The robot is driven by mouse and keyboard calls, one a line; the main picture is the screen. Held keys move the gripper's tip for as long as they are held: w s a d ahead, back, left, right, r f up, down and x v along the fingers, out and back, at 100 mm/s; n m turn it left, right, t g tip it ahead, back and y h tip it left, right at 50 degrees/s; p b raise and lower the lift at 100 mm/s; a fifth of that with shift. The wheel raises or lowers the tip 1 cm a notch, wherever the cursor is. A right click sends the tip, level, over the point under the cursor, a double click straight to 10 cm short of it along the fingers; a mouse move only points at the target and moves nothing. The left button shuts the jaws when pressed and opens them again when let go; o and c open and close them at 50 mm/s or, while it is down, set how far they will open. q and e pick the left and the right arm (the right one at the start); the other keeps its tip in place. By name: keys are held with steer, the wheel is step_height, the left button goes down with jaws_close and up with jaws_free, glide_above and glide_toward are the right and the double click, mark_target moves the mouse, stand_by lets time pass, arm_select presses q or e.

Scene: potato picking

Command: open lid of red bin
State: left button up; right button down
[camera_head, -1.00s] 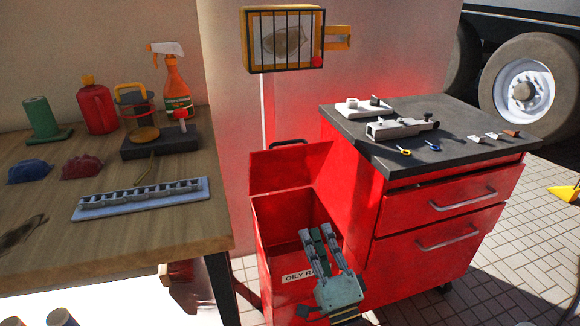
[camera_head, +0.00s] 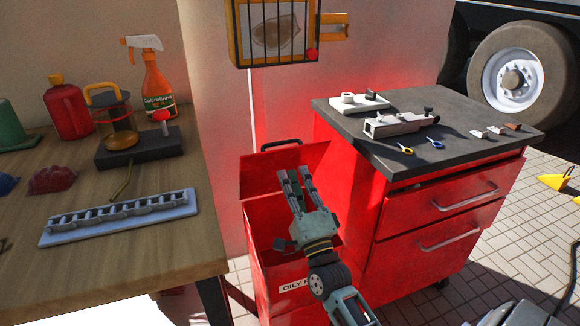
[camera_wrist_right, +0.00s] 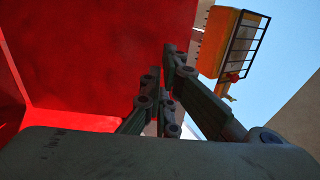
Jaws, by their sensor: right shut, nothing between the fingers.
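The red bin (camera_head: 262,262) stands between the wooden bench and the red cabinet, with an "OILY R…" label on its front. Its lid (camera_head: 258,170) is raised, tilted up at the back of the bin, with a dark handle at its top edge. My right gripper (camera_head: 293,172) is over the bin's opening, its fingers pointing up in front of the lid; it is shut and empty. In the right wrist view the red lid (camera_wrist_right: 100,50) fills the upper left, beside the fingers (camera_wrist_right: 165,72). Contact with the lid cannot be told. My left gripper is not in view.
The red cabinet (camera_head: 450,205) is close on the right, with tools on its dark top. The wooden bench (camera_head: 110,270) is on the left, holding a spray bottle (camera_head: 158,85) and a red can (camera_head: 68,110). A yellow caged box (camera_head: 275,30) hangs on the wall behind.

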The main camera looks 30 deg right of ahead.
mark_target(286, 156)
steer(key=x, duration=0.3)
steer(key=shift+w+r, duration=0.1)
